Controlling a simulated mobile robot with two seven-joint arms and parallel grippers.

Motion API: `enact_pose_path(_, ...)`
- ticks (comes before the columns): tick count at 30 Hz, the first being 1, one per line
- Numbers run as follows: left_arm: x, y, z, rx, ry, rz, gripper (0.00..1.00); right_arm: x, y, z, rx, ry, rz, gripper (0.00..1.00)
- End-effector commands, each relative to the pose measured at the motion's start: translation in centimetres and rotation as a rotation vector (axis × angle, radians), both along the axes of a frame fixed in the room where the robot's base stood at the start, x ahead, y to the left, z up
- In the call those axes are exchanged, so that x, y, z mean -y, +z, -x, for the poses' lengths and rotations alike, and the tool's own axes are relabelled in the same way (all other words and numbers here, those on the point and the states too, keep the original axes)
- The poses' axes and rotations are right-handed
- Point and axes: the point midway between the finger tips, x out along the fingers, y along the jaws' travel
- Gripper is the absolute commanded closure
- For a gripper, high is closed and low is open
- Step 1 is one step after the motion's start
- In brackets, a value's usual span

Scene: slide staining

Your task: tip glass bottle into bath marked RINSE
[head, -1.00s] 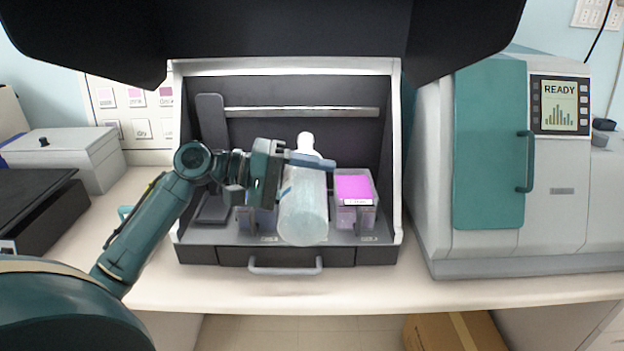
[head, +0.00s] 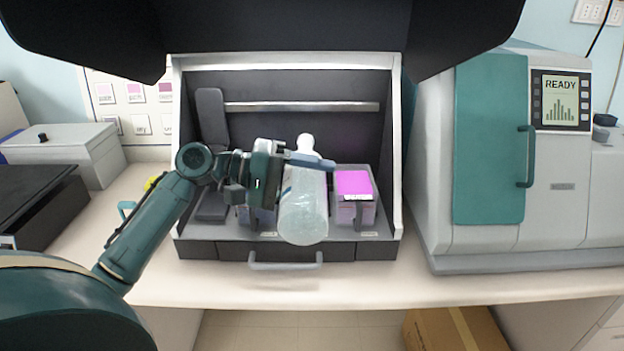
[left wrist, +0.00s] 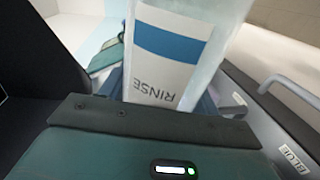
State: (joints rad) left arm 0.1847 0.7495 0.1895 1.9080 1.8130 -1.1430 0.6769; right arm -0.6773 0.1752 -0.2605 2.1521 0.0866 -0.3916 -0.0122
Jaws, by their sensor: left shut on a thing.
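A clear glass bottle (head: 303,215) with a white neck is tilted in the head view, its base toward me and its neck toward the back of the hood. My left gripper (head: 292,175) is shut on it from the left. In the left wrist view the bottle's label (left wrist: 170,50) has a blue band and reads RINSE, upside down. A bath with magenta contents (head: 354,185) stands right of the bottle. Another bath with dark blue contents (head: 262,217) is partly hidden by the gripper. Whatever stands behind the bottle is hidden. My right gripper is not in view.
The baths stand on a grey hood floor, with side walls (head: 398,160) and a drawer handle (head: 285,266) in front. A BLUE tag (left wrist: 293,158) shows in the left wrist view. A teal-doored machine (head: 490,145) stands right. The front bench strip (head: 350,288) is clear.

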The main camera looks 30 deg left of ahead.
Motion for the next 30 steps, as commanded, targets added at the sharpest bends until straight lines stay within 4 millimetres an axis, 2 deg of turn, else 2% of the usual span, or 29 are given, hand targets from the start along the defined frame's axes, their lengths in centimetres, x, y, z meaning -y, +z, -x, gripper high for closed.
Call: enact_pose_path(30,0.0,-2.7,0.0,-0.053,0.0,0.036,0.84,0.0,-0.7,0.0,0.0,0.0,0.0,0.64)
